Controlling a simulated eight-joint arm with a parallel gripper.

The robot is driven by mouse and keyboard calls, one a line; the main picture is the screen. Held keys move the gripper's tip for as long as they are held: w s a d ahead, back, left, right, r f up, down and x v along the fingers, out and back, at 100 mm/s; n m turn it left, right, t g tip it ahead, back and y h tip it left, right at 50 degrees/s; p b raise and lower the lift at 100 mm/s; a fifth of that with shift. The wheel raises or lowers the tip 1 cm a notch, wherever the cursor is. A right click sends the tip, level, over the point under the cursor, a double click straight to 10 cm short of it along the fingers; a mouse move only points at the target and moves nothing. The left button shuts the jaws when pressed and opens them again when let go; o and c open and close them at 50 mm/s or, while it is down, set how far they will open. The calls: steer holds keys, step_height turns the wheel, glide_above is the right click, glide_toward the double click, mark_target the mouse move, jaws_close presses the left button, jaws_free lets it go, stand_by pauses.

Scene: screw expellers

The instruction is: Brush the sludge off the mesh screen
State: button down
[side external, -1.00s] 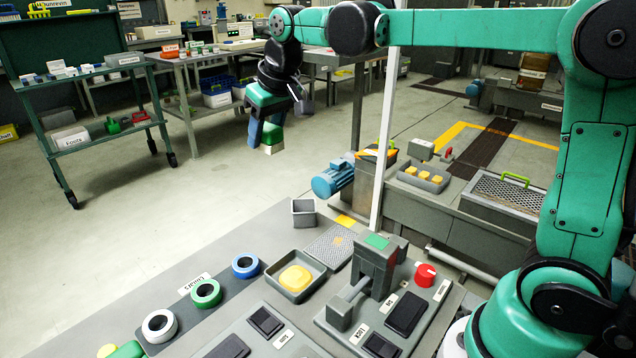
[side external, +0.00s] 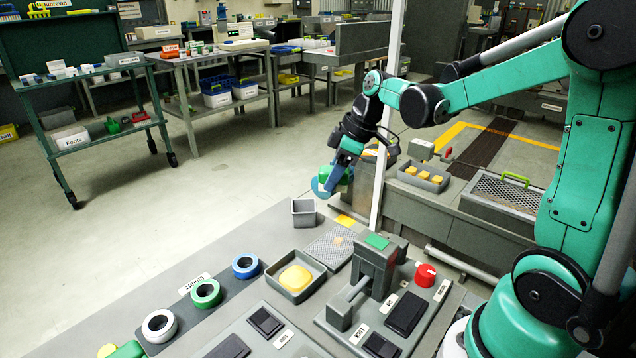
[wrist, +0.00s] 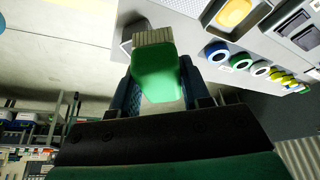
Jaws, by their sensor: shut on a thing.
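My gripper (side external: 345,163) is shut on a green brush (wrist: 158,78) with pale bristles (wrist: 153,37). In the side view the brush is tilted and partly hidden by my fingers, in the air above the far edge of the bench. A flat grey mesh screen (side external: 328,248) lies on the bench to the right of and below the brush in the picture. The brush is apart from it. A faint brownish patch shows on the screen, too small to tell as sludge.
A small open grey bin (side external: 303,212) stands beside the screen. A grey tray (side external: 295,297) holds a yellow block (side external: 294,279). A press-like device (side external: 374,268) and a thin white post (side external: 387,120) stand close to the right. Coloured rings (side external: 206,292) lie at the front left.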

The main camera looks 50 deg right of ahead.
mark_target(343, 233)
steer(key=shift+s+d+f+n+g+y, duration=0.1)
steer(key=shift+s+d+f+n, duration=0.25)
steer(key=shift+f, duration=1.25)
steer(key=shift+s+d+f+n+g+y, duration=0.1)
steer(key=shift+s+f+n, duration=0.45)
steer(key=shift+f, duration=1)
steer(key=shift+s+d+f+n+g+y, duration=0.1)
steer(key=shift+s+d+f+n, duration=0.35)
steer(key=shift+f, duration=1.15)
steer(key=shift+s+a+f, duration=0.1)
steer(key=shift+a+f, duration=0.05)
steer(key=shift+a, duration=0.5)
steer(key=shift+a+f, duration=0.15)
steer(key=shift+a, duration=1.45)
steer(key=d, duration=0.4)
steer(key=shift+d, duration=0.1)
step_height(343, 233, up, 8)
